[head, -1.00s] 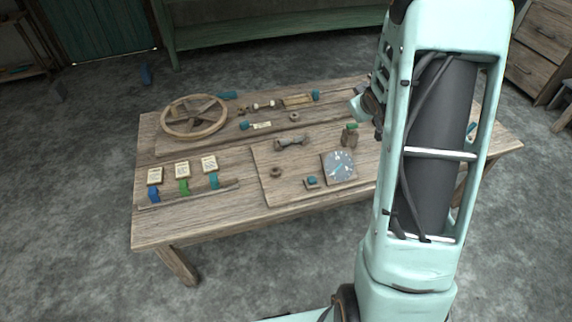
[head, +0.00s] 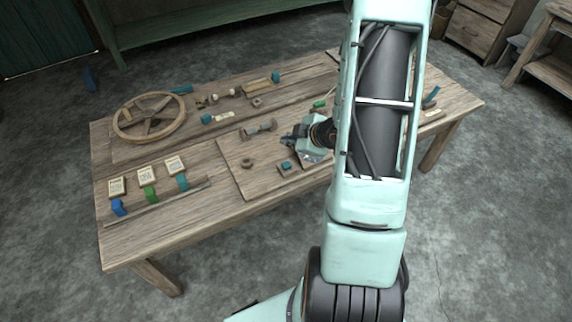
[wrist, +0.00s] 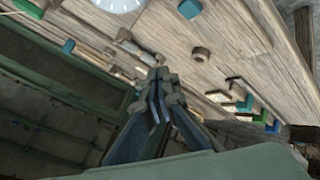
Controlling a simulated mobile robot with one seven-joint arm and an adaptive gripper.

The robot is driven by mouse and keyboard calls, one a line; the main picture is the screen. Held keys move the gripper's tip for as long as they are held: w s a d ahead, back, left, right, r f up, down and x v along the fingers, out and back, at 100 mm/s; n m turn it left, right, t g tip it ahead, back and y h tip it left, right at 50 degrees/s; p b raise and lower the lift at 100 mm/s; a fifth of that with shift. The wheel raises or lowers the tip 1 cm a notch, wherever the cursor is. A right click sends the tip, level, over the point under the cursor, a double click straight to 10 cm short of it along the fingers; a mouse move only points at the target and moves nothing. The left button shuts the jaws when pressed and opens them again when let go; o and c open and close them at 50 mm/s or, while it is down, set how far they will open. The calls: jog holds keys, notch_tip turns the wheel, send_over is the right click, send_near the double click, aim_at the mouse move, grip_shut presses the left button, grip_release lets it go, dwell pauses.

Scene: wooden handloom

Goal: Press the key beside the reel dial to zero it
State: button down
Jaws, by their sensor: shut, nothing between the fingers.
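The key is a small teal block (head: 286,166) on a wooden base on the raised board; it also shows at the top of the wrist view (wrist: 189,7). The round pale reel dial (head: 315,157) lies just right of the key and is mostly hidden by my gripper and arm in the head view. Part of the dial (wrist: 120,4) is cut by the top edge of the wrist view. My gripper (head: 287,140) is shut and empty, above the board and farther back than the key. Its fingers (wrist: 160,84) show together in the wrist view, apart from the key.
A wooden ring (head: 247,162) and a spool-shaped piece (head: 259,129) lie on the board near the key. The table's front strip (head: 220,218) is clear.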

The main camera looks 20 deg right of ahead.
aim_at(288, 166)
jog(key=shift+f+b, duration=3.55)
jog(key=shift+f, duration=0.7)
jog(key=shift+f+b, duration=0.4)
jog(key=shift+f, duration=0.05)
jog(key=shift+f+b, duration=0.55)
jog(key=shift+f, duration=0.05)
jog(key=shift+r, duration=0.1)
jog(key=shift+r+p, duration=0.9)
jog(key=shift+r, duration=0.05)
jog(key=shift+r+p, duration=2.1)
jog(key=shift+r, duration=0.4)
